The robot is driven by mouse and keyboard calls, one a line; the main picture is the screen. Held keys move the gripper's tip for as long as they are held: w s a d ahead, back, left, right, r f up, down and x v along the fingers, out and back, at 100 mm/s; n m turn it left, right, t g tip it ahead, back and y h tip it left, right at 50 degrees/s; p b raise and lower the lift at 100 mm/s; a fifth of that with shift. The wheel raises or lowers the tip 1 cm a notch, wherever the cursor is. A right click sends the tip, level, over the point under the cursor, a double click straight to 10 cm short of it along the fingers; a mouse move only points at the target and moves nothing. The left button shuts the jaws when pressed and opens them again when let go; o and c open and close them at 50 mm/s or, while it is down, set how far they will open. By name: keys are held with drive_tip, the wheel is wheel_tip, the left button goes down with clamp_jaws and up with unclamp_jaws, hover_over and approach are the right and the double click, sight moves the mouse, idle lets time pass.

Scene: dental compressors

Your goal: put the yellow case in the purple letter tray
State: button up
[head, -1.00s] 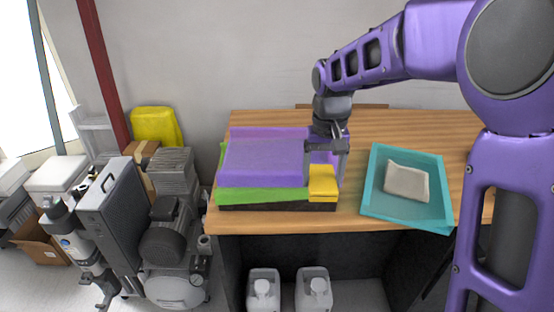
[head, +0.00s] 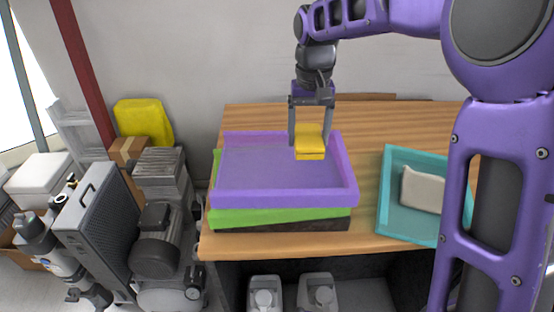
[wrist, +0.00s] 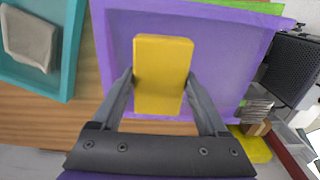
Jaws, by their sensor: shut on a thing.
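The yellow case (head: 310,139) is held between the two fingers of my gripper (head: 311,130). My gripper is shut on it, over the back right part of the purple letter tray (head: 270,200). In the wrist view the yellow case (wrist: 162,75) sits between the fingertips, with the floor of the purple tray (wrist: 215,65) behind it. The case appears raised above the tray floor; the exact gap is hard to tell. The purple tray lies on top of a green tray (head: 285,216) and a dark tray (head: 300,225) on the wooden table.
A teal tray (head: 384,195) with a beige pouch (head: 422,190) in it stands on the right of the wooden table (head: 390,125). The table behind the stack is clear. Grey compressor equipment (head: 157,240) and a yellow object (head: 144,121) stand left of the table.

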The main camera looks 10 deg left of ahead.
sight(304, 178)
drive_tip(key=shift+w+f, duration=0.1)
drive_tip(key=shift+w, duration=0.05)
wheel_tip(304, 178, down, 10)
drive_tip(key=shift+r+b, duration=0.15)
drive_tip(key=shift+b, duration=0.5)
drive_tip(key=o, duration=1.3)
wheel_tip(304, 178, up, 12)
drive_tip(key=shift+p, duration=0.75)
drive_tip(key=shift+a, duration=0.1)
